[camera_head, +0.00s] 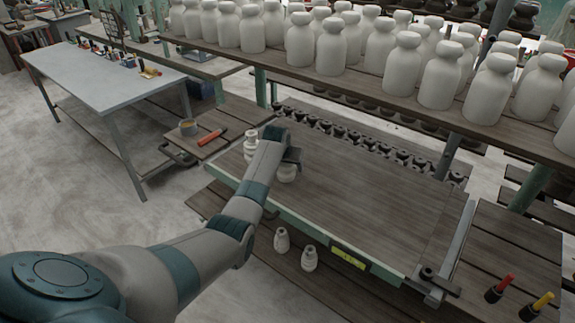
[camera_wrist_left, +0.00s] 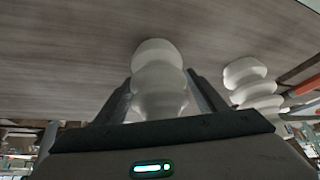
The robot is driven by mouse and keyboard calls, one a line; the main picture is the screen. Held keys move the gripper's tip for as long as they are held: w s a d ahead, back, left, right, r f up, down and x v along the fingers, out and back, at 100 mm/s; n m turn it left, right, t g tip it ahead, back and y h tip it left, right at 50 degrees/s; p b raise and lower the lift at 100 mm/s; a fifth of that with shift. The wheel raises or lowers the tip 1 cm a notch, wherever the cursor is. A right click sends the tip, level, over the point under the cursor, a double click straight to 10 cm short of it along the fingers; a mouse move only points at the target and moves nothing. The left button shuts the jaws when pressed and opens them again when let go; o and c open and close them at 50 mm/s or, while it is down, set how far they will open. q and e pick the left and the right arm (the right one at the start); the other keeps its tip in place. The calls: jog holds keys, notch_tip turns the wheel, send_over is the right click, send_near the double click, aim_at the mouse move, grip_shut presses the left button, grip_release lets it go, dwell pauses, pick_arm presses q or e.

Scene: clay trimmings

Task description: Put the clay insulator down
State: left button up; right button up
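A pale, ridged clay insulator (camera_wrist_left: 158,75) stands between the two fingers of my left gripper (camera_wrist_left: 160,88) in the left wrist view. Both fingers appear to touch its sides, so the gripper looks shut on it. In the head view the insulator (camera_head: 287,173) shows just below my left gripper (camera_head: 291,160), over the left end of the wooden board (camera_head: 370,190). I cannot tell whether its base touches the board. Another pale insulator (camera_wrist_left: 252,85) stands close beside it in the wrist view; it also shows at the board's left corner (camera_head: 250,143). My right gripper is not in view.
Two pale insulators (camera_head: 281,240) (camera_head: 309,259) stand on the lower boards. Dark pieces (camera_head: 350,137) line the back. A shelf of white bottle-shaped pieces (camera_head: 332,47) hangs above. The board's middle is clear.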

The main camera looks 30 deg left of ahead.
pick_arm(q)
jog(key=shift+o, duration=0.2)
jog(key=shift+r, duration=0.3)
jog(key=shift+s+r, duration=0.15)
jog(key=b+v, duration=0.2)
jog(key=v, duration=0.9)
jog(key=shift+r, duration=0.2)
jog(key=shift+s+d+f, duration=0.1)
jog(key=shift+s, duration=0.05)
